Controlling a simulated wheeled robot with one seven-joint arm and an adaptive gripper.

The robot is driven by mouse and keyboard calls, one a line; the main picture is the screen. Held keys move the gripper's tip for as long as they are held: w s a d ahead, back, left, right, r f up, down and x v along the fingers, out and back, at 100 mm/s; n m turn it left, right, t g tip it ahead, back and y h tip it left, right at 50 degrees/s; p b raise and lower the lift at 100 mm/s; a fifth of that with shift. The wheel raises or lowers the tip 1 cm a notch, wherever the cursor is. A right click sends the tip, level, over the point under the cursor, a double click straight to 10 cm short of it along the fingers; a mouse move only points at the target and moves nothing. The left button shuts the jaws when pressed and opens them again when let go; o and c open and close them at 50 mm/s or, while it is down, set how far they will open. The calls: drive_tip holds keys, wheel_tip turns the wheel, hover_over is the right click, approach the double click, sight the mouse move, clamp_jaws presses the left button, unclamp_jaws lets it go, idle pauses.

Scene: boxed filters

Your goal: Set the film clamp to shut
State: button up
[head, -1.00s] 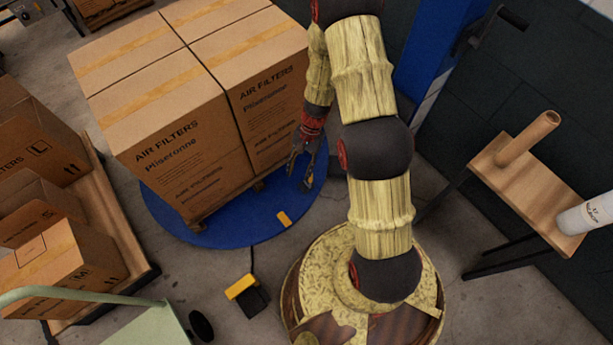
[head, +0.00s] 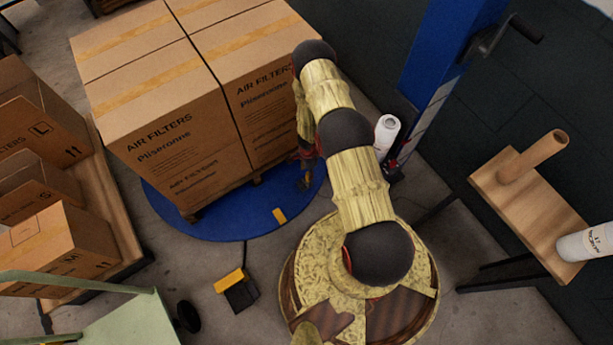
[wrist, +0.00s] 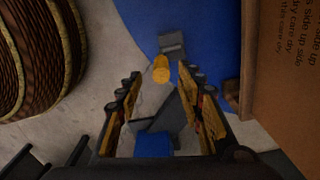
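In the wrist view a yellow rounded knob (wrist: 161,70) shows with dark grey metal parts (wrist: 172,43) at the blue turntable's edge; this looks like the film clamp. Whether the clamp is open or shut I cannot tell. My gripper (wrist: 158,76) is open, its two fingers either side of the knob, with no clear contact. A blue block (wrist: 153,145) shows lower between the fingers. In the head view my gripper (head: 306,178) is low beside the boxes, small and partly hidden by my arm; the clamp cannot be made out there.
Stacked air filter boxes (head: 180,140) stand on the blue turntable (head: 215,226), close to my gripper's right in the wrist view. A blue mast (head: 440,55) with a white roll (head: 387,131) stands behind. A wooden table (head: 535,205) is at right, a yellow-black pedal (head: 235,288) in front.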

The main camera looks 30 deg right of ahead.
wheel_tip(320, 180, down, 8)
drive_tip(key=b, duration=0.3)
drive_tip(key=shift+w+r, duration=0.1)
drive_tip(key=shift+r, duration=0.05)
drive_tip(key=c, duration=0.4)
clamp_jaws()
idle(0.5)
